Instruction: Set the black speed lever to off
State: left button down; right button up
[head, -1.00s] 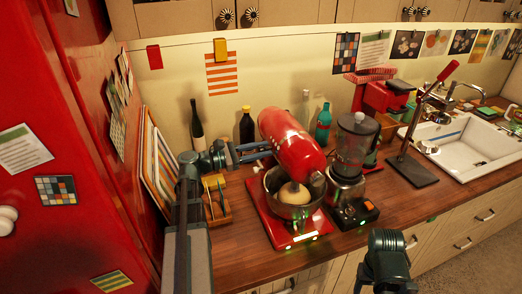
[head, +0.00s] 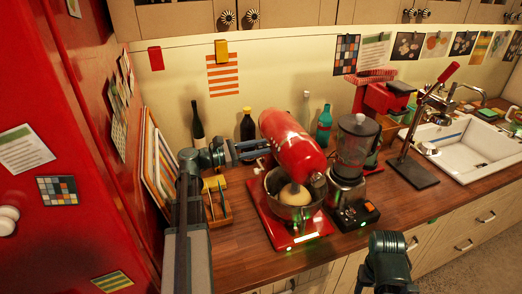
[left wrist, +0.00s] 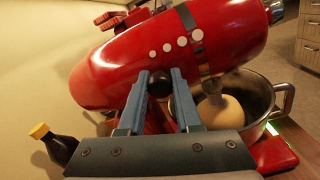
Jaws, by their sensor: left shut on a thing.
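The red stand mixer (head: 290,140) stands on the wooden counter, with pale dough in its metal bowl (head: 290,205). In the left wrist view the mixer's red head (left wrist: 130,65) fills the upper middle. The black ball knob of the speed lever (left wrist: 159,83) sits between the blue fingers of my left gripper (left wrist: 159,90). The left gripper (head: 262,150) is shut on this knob, at the left side of the mixer. The rest of the lever is mostly hidden behind the fingers. My right gripper does not show; only part of my right arm is at the lower right.
A blender (head: 352,150) stands right of the mixer. A wooden holder (head: 217,205) with utensils is left of it. Bottles, including a dark yellow-capped one (head: 247,127), stand behind. A white sink (head: 470,145) is at the far right. The front counter strip is clear.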

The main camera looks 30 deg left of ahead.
pick_arm(q)
jog(key=c, duration=0.6)
grip_release()
jog(key=shift+w+a, duration=0.15)
jog(key=shift+a, duration=0.1)
jog(key=shift+d, duration=0.1)
jog(key=v, duration=0.7)
jog(key=shift+s, duration=0.25)
